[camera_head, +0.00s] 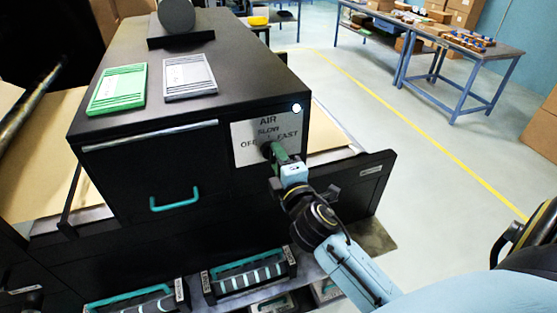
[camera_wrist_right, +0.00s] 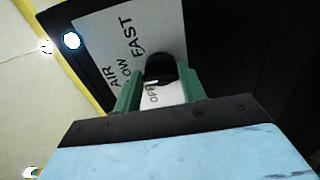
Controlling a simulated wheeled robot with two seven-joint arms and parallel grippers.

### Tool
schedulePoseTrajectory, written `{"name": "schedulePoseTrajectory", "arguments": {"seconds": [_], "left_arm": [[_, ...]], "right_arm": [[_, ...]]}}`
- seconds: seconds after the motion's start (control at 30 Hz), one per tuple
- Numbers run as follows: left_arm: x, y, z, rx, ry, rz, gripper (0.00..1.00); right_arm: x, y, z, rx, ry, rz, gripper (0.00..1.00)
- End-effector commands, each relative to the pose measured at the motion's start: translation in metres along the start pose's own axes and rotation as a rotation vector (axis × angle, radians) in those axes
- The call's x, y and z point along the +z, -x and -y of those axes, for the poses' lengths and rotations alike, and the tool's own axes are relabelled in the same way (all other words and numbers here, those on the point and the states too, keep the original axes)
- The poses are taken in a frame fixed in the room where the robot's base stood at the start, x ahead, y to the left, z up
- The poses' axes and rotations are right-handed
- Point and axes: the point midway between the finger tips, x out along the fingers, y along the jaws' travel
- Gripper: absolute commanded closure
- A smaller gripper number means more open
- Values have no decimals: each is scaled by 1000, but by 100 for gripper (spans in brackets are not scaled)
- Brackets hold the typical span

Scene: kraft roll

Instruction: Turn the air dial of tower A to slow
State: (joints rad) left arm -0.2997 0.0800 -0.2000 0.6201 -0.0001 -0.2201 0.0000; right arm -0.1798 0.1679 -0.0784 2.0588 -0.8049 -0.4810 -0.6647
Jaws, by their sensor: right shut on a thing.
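The AIR panel (camera_head: 250,142) is a white plate on the front of the black tower, marked OFF, SLOW and FAST. Its black dial (camera_wrist_right: 160,66) is a round knob at the plate's lower part; in the head view the gripper mostly hides it. My right gripper (camera_head: 276,152) is at the dial, its green fingers shut on the knob's two sides. In the right wrist view the fingers (camera_wrist_right: 160,84) straddle the knob, and a small white mark shows near OFF. I cannot tell the dial's setting for sure. My left gripper is not in view.
A lit white lamp (camera_head: 296,107) sits at the panel's upper right corner. Left of the panel is a drawer with a teal handle (camera_head: 175,201). Blue-legged tables (camera_head: 470,70) stand farther right, beyond open floor.

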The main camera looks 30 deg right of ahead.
Motion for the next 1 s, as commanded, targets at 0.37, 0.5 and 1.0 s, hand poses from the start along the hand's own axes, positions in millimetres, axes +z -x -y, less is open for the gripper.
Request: {"name": "schedulePoseTrajectory", "arguments": {"seconds": [0.37, 0.5, 1.0], "left_arm": [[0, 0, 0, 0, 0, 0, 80], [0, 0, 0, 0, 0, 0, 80], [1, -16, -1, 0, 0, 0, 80]], "right_arm": [[0, 0, 0, 0, 2, 0, 37], [0, 0, 0, 0, 2, 0, 37], [0, 76, 4, -5, -1, 0, 37]]}}
